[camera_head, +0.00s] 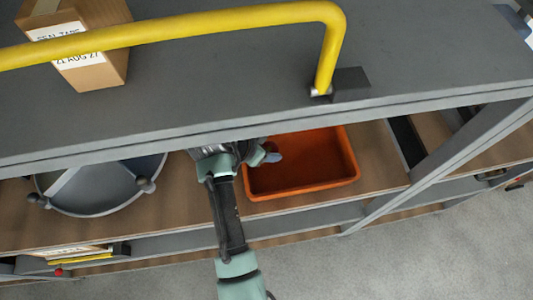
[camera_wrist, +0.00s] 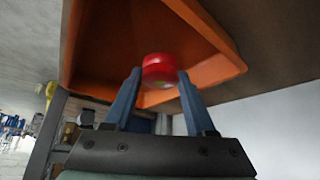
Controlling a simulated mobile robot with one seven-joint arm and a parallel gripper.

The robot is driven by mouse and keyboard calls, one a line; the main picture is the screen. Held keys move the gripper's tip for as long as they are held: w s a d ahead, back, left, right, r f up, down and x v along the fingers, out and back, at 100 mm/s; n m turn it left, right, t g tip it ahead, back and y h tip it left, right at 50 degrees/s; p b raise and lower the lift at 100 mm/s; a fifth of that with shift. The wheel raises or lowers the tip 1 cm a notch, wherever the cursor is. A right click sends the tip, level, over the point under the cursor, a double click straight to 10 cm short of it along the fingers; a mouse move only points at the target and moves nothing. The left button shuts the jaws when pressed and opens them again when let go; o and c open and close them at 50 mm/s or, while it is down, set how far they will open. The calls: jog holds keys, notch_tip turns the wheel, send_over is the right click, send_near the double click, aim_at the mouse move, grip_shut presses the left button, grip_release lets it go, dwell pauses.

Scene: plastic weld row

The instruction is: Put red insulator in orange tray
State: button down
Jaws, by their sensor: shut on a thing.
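The red insulator (camera_wrist: 159,70) shows in the wrist view between the two blue fingertips of my gripper (camera_wrist: 157,76). My gripper is shut on it. The orange tray (camera_wrist: 222,52) lies beyond the insulator in the wrist view. In the head view the orange tray (camera_head: 335,183) sits on the wooden shelf below the grey top. There my gripper (camera_head: 272,157) reaches over the tray's left part, partly hidden under the shelf edge. The insulator cannot be made out in the head view. I cannot tell its height above the tray floor.
A grey top shelf (camera_head: 220,60) with a yellow rail (camera_head: 200,25) overhangs the tray. A cardboard box (camera_head: 95,70) stands on it. A round grey container (camera_head: 100,185) is left of my arm. A grey diagonal strut (camera_head: 450,155) is to the right.

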aim_at(266, 164)
jog(key=shift+f, duration=2.35)
jog(key=shift+f, duration=0.1)
jog(key=shift+c, duration=1.2)
grip_release()
jog(key=v, duration=1.2)
